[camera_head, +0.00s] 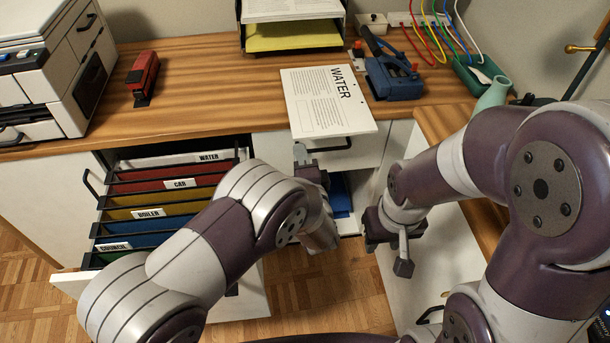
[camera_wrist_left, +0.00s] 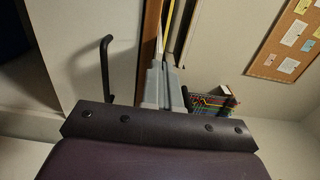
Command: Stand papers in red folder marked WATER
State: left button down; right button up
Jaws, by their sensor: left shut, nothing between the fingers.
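The papers (camera_head: 325,102), a white stack headed WATER, lie flat on the desk with their near end over its front edge. The red folder (camera_head: 150,185) hangs in the open drawer at the left, near the WATER label (camera_head: 208,157). My left gripper (camera_head: 300,153) is shut and empty, just below and in front of the papers' near edge; its fingers also show in the left wrist view (camera_wrist_left: 165,85). My right gripper (camera_head: 403,262) hangs low right of centre, away from the papers; its finger gap is unclear.
Yellow, blue and green folders labelled CAR, BOILER and COUNCIL share the drawer (camera_head: 75,283). A printer (camera_head: 75,70) and red stapler (camera_head: 143,76) stand left. A paper tray (camera_head: 292,40) is behind; a blue hole punch (camera_head: 393,80) sits right of the papers. Desk between stapler and papers is clear.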

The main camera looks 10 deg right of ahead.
aim_at(296, 140)
pick_arm(q)
jog(key=shift+w, duration=1.1)
jog(key=shift+a, duration=0.1)
jog(key=shift+w+r, duration=0.1)
jog(key=shift+w, duration=0.85)
jog(key=shift+a, duration=0.1)
